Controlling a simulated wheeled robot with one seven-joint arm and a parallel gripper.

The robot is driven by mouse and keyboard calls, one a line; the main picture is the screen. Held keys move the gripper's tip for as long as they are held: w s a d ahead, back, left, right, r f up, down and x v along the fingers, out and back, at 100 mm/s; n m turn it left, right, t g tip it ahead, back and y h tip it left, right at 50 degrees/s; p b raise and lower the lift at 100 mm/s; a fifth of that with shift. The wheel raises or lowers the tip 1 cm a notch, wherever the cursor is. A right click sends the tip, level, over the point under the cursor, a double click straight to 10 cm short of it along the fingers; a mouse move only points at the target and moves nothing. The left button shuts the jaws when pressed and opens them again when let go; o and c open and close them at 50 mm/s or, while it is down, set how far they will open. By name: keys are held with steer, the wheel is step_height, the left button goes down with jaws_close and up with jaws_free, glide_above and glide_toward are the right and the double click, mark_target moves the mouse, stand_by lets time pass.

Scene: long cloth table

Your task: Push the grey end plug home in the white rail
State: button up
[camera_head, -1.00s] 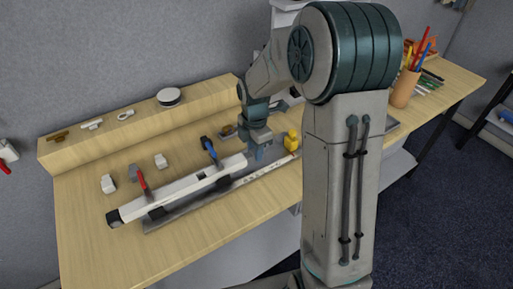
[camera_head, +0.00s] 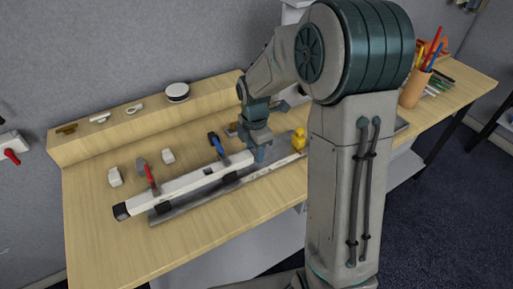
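The white rail (camera_head: 185,187) lies slantwise on the table. A dark piece (camera_head: 120,211) shows at its near left end. I cannot tell the grey end plug apart; the rail's far right end is partly hidden by my gripper (camera_head: 260,155). My gripper points down at that end, low over the table. Its fingertips are too small to tell whether they are open, shut or touching the rail. A red-handled clamp (camera_head: 151,178) and a blue-handled clamp (camera_head: 216,146) stand along the rail.
A grey strip (camera_head: 190,208) lies in front of the rail. Two white blocks (camera_head: 115,177) (camera_head: 168,156) lie behind it. A yellow object (camera_head: 299,140) stands right of my gripper. A raised wooden shelf (camera_head: 85,146) runs along the back. A pencil cup (camera_head: 413,90) stands far right.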

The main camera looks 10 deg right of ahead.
steer(key=shift+o, duration=0.6)
steer(key=shift+r, duration=0.1)
steer(key=shift+w+r, duration=0.1)
steer(key=shift+r, duration=0.15)
step_height(320, 180, up, 13)
steer(key=shift+b, duration=0.3)
steer(key=s+d+f+m+t, duration=0.1)
steer(key=s+m, duration=0.9)
steer(key=s+d+f+m+t, duration=0.1)
steer(key=s+d+m+t, duration=0.1)
steer(key=s+m, duration=0.8)
steer(key=shift+d+m, duration=0.2)
steer(key=shift+m, duration=0.5)
